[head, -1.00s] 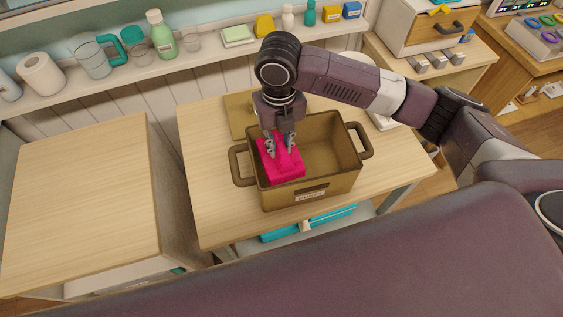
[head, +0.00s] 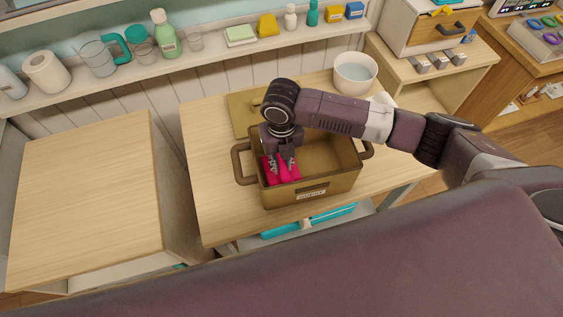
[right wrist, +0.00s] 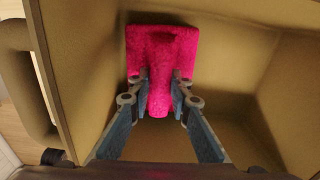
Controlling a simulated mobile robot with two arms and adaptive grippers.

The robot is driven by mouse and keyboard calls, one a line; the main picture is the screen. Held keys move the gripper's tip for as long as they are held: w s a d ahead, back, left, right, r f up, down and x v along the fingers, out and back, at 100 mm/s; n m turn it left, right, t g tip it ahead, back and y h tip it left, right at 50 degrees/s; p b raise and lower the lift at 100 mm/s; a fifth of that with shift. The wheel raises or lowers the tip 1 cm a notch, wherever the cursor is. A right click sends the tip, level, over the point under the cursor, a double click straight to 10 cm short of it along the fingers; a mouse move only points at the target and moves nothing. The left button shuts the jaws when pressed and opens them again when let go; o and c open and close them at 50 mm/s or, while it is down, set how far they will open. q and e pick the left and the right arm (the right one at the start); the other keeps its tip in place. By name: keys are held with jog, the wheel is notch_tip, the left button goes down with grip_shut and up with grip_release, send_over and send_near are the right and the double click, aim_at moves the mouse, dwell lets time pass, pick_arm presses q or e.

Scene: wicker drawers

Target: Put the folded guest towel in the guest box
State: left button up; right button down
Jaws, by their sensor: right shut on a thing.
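The folded guest towel is bright pink (head: 283,178) and sits low inside the left part of the brown guest box (head: 325,186). The box stands open on the wooden table, with a handle at each side and a label on its front. My right gripper (head: 281,165) reaches down into the box and is shut on the towel. In the right wrist view, the towel (right wrist: 162,40) shows pinched into a ridge between the fingertips (right wrist: 160,95), close to the box's inner wall (right wrist: 85,60). Whether the towel touches the box floor is unclear. My left gripper is not in view.
The brown lid (head: 243,112) lies on the table behind the box. A white bowl (head: 355,72) stands at the back right. A drawer with a turquoise item (head: 330,217) is open below the table front. The left tabletop (head: 85,195) is bare.

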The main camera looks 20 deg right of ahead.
jog(key=c, duration=1.8)
grip_release()
jog(key=shift+f, duration=0.1)
jog(key=shift+o, duration=0.2)
notch_tip(320, 180, up, 12)
jog(key=b, duration=0.2)
jog(key=shift+r, duration=0.2)
jog(key=shift+s+f, duration=0.1)
